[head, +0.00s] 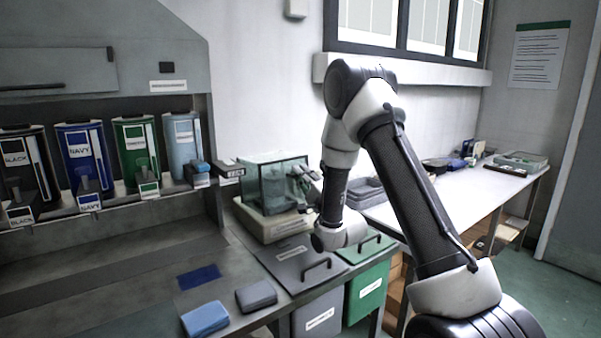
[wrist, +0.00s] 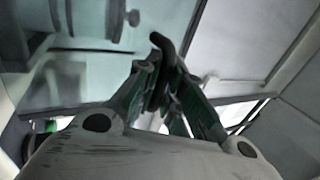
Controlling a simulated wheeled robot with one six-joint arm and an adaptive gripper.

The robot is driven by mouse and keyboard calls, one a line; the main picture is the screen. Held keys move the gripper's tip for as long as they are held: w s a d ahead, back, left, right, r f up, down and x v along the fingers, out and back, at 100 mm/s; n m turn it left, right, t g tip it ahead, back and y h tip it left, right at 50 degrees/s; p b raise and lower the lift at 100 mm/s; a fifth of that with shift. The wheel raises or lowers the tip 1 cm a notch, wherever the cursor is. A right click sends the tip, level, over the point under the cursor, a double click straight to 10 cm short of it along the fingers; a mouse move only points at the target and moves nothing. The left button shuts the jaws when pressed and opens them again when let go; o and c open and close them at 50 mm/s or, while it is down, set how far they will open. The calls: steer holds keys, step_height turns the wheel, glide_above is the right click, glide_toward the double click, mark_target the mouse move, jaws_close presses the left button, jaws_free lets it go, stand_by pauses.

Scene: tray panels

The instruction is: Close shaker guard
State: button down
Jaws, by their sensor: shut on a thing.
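The shaker guard (head: 268,182) is a clear, green-tinted box on a cream shaker base (head: 270,225), left of my arm in the head view. Its glassy panel also shows in the wrist view (wrist: 110,75). My gripper (head: 303,177) is at the right side of the guard. In the wrist view my gripper (wrist: 163,75) has its fingers shut around a dark, curved handle (wrist: 160,43). The handle appears to belong to the guard's panel. My wrist hides part of the guard's right side, and I cannot tell how far the panel stands open.
A grey lidded bin (head: 318,318) and a green lidded bin (head: 366,290) sit in front of the shaker. Labelled canisters (head: 85,155) stand on the left shelf. Blue (head: 205,318) and grey (head: 256,295) folded pads lie on the front bench. A white side table (head: 470,195) is at right.

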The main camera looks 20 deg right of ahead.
steer(key=shift+r, duration=0.1)
steer(key=c, duration=1.8)
jaws_free()
steer(key=shift+s, duration=0.1)
steer(key=shift+r, duration=0.1)
